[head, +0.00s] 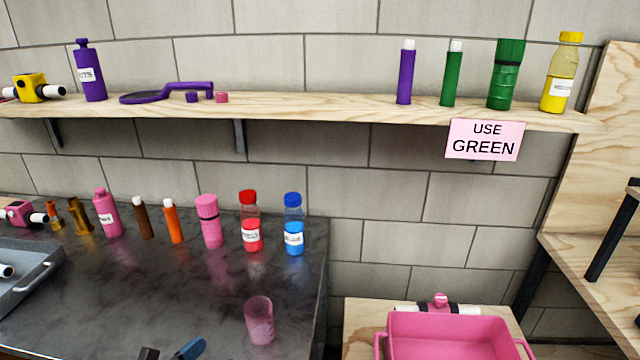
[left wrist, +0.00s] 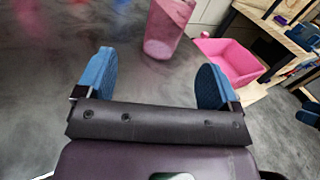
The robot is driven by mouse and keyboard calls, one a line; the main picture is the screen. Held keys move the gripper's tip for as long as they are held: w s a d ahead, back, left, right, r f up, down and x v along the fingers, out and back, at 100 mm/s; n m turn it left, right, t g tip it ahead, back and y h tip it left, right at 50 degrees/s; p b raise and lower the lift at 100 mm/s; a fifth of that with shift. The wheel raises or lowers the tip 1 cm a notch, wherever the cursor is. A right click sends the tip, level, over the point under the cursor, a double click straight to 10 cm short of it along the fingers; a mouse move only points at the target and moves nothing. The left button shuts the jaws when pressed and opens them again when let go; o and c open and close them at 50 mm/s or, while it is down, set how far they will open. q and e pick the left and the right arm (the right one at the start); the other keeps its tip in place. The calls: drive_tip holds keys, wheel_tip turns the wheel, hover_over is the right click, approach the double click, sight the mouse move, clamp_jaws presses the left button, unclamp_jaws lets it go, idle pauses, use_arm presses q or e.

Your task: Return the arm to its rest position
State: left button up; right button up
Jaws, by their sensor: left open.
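My left gripper shows in the left wrist view (left wrist: 154,82) with its two blue finger pads spread wide and nothing between them. In the head view only the tips of my left gripper (head: 170,352) show at the bottom edge, over the dark countertop (head: 130,305). A translucent pink cup (head: 259,322) stands on the counter, to the right of the gripper and apart from it. The cup (left wrist: 166,28) also shows beyond the fingers in the left wrist view. The rest of the left arm is out of the head view. My right gripper cannot be made out.
Several bottles and tubes, including a blue-capped bottle (head: 293,225), line the counter's back. A grey tray (head: 35,285) is at left. A pink bin (head: 450,335) stands right of the counter. A wooden shelf (head: 330,115) holds more items and a "USE GREEN" sign (head: 486,140).

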use_arm(q)
drive_tip(key=a+n+y, duration=0.1)
drive_tip(key=n+y, duration=0.1)
drive_tip(key=n, duration=0.2)
drive_tip(key=s+a+r+n+t+y, duration=0.1)
drive_tip(key=a+n+y, duration=0.1)
drive_tip(key=n, duration=0.3)
drive_tip(key=s+a+r+n+y, duration=0.1)
drive_tip(key=a+n+y, duration=0.1)
drive_tip(key=n+y, duration=0.2)
drive_tip(key=shift+a+r+n+t, duration=0.1)
drive_tip(key=shift+r+n+t, duration=0.05)
drive_tip(key=shift+n+t, duration=0.2)
drive_tip(key=s+a+f+n+g+y, duration=0.2)
drive_tip(key=s+a+n+g+y, duration=0.3)
drive_tip(key=n, duration=0.8)
drive_tip(key=s+d+f+n+g+h, duration=0.1)
drive_tip(key=s+d+n+g, duration=0.15)
drive_tip(key=s+n, duration=0.3)
drive_tip(key=s+d+n+g+h, duration=0.1)
drive_tip(key=s+d+n+g, duration=0.1)
drive_tip(key=s+n+g, duration=0.3)
drive_tip(key=s+d+f+n+g+h, duration=0.1)
drive_tip(key=s+d+n+g+h, duration=0.15)
drive_tip(key=s, duration=0.45)
drive_tip(key=w+f+t, duration=0.7)
drive_tip(key=f+t, duration=0.1)
drive_tip(key=f, duration=0.1)
drive_tip(key=shift+w+a+f, duration=0.15)
drive_tip(key=shift+f, duration=0.2)
